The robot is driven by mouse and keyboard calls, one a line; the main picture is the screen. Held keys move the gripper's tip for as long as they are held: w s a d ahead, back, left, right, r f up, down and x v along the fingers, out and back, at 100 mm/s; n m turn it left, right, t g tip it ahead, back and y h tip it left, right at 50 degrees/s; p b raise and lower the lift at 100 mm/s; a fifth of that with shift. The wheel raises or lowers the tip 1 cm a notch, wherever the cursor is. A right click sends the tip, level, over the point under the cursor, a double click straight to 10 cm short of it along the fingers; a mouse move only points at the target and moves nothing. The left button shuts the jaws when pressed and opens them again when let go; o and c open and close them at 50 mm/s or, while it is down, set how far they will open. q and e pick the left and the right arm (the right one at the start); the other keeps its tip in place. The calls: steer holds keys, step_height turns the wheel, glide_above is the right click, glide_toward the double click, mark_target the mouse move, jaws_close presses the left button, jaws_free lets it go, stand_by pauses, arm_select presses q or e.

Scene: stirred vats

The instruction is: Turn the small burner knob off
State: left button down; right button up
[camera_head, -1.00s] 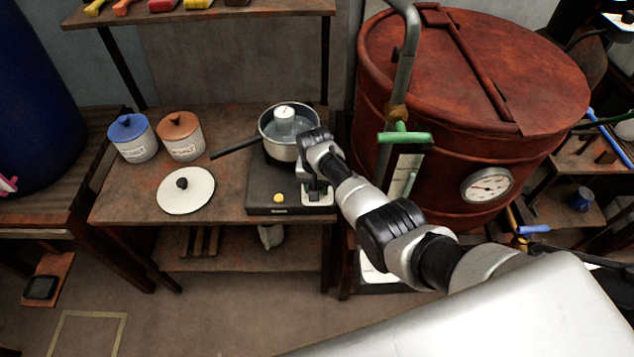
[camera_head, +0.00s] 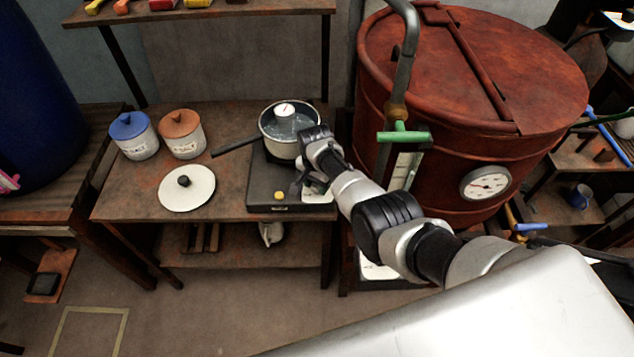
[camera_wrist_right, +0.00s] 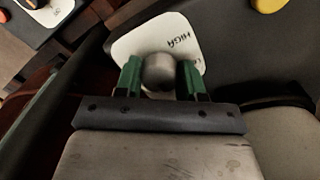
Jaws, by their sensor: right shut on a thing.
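The small burner (camera_head: 262,185) is a dark box on the wooden bench, with a yellow round part (camera_head: 279,195) on its front. My right gripper (camera_head: 303,186) is at the burner's front right. In the right wrist view, the grey round burner knob (camera_wrist_right: 158,72) sits between the green fingertips of my right gripper (camera_wrist_right: 161,80), which is shut on it. In the head view the knob itself is hidden by the gripper. My left gripper is not in view.
A pot (camera_head: 283,145) with liquid and a white-topped thing (camera_head: 285,110) stands on the burner, its handle pointing left. A white lid (camera_head: 187,196) and two jars (camera_head: 136,140) stand to the left. A large red vat (camera_head: 450,130) is close on the right.

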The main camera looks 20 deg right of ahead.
steer(key=o, duration=0.9)
step_height(320, 180, up, 10)
steer(key=shift+w+a+f+p, duration=0.1)
steer(key=shift+w+p, duration=0.05)
steer(key=shift+p, duration=0.85)
steer(key=shift+r, duration=0.55)
